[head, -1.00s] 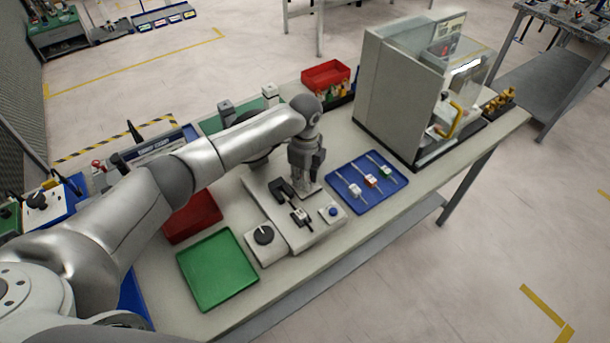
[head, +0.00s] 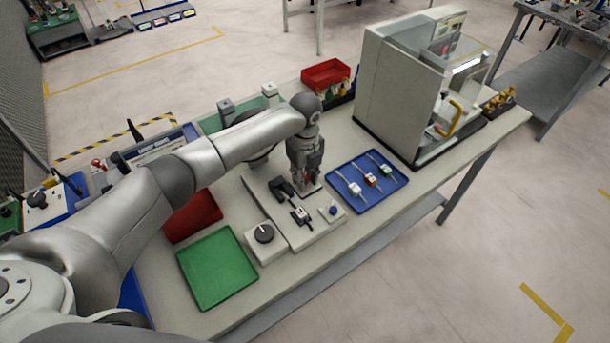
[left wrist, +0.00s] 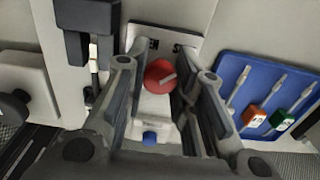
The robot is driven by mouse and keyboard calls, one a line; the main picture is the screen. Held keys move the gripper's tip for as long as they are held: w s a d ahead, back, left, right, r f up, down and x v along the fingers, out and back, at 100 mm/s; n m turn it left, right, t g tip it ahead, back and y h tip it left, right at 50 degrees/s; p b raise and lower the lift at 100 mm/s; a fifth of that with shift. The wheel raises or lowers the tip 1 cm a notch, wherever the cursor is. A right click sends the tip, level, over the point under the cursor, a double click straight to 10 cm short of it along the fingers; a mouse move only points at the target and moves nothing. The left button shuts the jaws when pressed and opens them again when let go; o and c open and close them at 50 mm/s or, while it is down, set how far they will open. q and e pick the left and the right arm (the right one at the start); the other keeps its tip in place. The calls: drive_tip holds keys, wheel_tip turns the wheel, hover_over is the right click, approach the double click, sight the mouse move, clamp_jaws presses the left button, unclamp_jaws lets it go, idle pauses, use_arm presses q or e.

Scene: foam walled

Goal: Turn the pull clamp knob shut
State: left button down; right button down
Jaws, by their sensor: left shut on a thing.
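The red clamp knob (left wrist: 160,76) sits on a pale plate in the left wrist view, with a light mark across its face slanting to the upper right. My left gripper (left wrist: 177,92) points down with a finger on each side of the knob and is shut on it. In the head view my left gripper (head: 306,184) is over the back part of the pale fixture (head: 293,232), and a little red shows between its fingers. A blue button (head: 333,210) is on the fixture's right end. My right gripper is not in view.
A black dial (head: 264,234) and a black clamp part (head: 301,215) are close by. A blue tray (head: 345,171) with several small tools lies right of the gripper. A green tray (head: 217,270) lies front left. A large grey machine (head: 390,85) stands behind right.

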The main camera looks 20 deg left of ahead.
sight(305, 176)
use_arm(q)
drive_tip(key=c, duration=1.3)
unclamp_jaws()
drive_tip(key=shift+o, duration=0.7)
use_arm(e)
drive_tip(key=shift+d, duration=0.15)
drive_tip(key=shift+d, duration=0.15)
use_arm(q)
wheel_tip(305, 176, up, 12)
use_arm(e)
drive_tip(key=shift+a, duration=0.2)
